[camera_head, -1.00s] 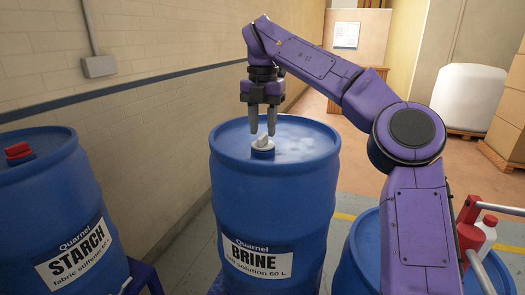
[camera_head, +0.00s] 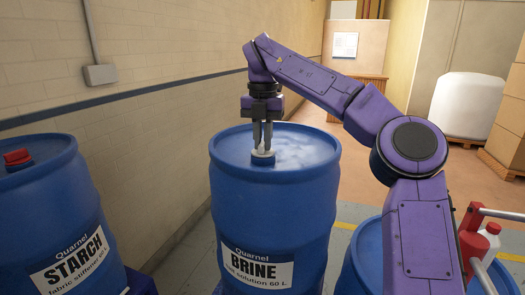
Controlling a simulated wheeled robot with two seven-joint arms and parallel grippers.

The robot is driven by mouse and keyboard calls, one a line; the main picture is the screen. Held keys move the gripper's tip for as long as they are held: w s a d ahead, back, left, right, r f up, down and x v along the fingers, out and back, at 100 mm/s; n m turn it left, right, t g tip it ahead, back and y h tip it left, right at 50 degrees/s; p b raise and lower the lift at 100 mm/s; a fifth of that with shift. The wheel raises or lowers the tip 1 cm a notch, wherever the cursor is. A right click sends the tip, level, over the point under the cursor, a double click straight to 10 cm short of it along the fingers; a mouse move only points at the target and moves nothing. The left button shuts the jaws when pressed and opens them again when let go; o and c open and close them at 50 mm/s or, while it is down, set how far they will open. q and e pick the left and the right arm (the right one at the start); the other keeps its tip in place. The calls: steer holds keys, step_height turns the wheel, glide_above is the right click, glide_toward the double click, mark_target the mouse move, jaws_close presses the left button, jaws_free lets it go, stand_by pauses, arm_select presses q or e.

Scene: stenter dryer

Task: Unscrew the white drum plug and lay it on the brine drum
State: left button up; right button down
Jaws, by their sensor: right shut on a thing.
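The blue brine drum (camera_head: 270,210) stands upright in the middle of the head view, its label reading "BRINE". The white plug (camera_head: 262,155) sits in the blue bung collar on the drum's top, towards the near side. My right gripper (camera_head: 263,148) points straight down from above and its fingers are shut on the white plug. The fingers hide part of the plug, so I cannot tell how far it is screwed in. My left gripper is not in view.
A blue starch drum (camera_head: 50,215) with a red plug (camera_head: 17,157) stands at the left. Another blue drum (camera_head: 365,255) is at the lower right, partly behind my arm. Red-and-white bottles (camera_head: 488,243) stand beside a rail at the right. The brine drum's top is otherwise clear.

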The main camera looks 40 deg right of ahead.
steer(key=n+p, duration=0.2)
steer(key=n, duration=0.1)
steer(key=shift+r, duration=0.15)
steer(key=shift+n, duration=0.4)
steer(key=shift+p, duration=0.3)
steer(key=shift+n+p, duration=0.5)
steer(key=shift+p, duration=0.05)
steer(key=n+p, duration=0.3)
steer(key=shift+n+p, duration=0.3)
steer(key=shift+n, duration=0.2)
